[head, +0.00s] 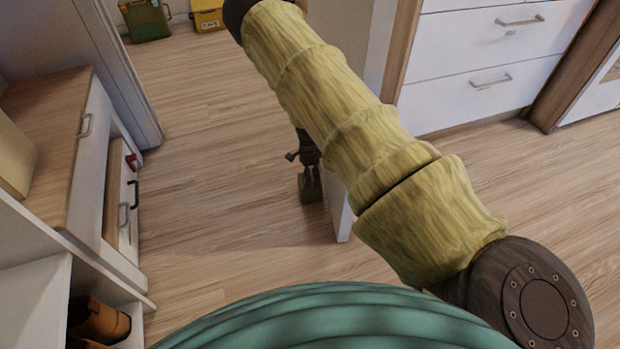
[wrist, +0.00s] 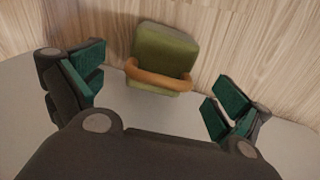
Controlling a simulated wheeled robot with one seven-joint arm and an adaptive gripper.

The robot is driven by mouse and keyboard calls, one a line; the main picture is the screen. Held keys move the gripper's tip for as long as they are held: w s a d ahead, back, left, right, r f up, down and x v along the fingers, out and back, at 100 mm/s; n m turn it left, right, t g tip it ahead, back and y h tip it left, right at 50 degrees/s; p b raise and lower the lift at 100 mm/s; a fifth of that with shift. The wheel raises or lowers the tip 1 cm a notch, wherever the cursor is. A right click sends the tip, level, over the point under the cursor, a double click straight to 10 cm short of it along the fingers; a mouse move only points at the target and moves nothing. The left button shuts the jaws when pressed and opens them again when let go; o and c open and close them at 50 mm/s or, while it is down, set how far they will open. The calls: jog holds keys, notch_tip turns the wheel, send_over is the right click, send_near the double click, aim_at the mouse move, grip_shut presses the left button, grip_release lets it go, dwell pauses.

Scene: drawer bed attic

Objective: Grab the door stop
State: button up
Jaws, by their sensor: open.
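The door stop (wrist: 165,45) is a green padded block with an orange-brown loop handle. In the wrist view it lies ahead of my gripper (wrist: 158,92), roughly centred between the spread fingers and a little beyond them. My gripper is open and empty, with dark green pads on both sides. In the head view my arm hides much of the gripper, and the small dark green door stop (head: 310,186) shows just below it, beside the edge of a white panel. I cannot tell whether any finger touches it.
The white panel (head: 338,205) stands upright close to the gripper. White drawers (head: 475,95) are at the upper right. A low cabinet (head: 75,150) and shelf line the left. A green box (head: 146,20) and a yellow box (head: 208,15) are at the back. Wooden floor between is clear.

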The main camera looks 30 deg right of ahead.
jog(key=shift+d+f+b, duration=0.15)
jog(key=shift+f+b, duration=0.75)
jog(key=shift+f, duration=0.45)
jog(key=shift+d+f+b, duration=0.1)
jog(key=shift+f+b, duration=0.75)
jog(key=shift+f, duration=0.5)
jog(key=shift+r, duration=0.1)
jog(key=c, duration=1.9)
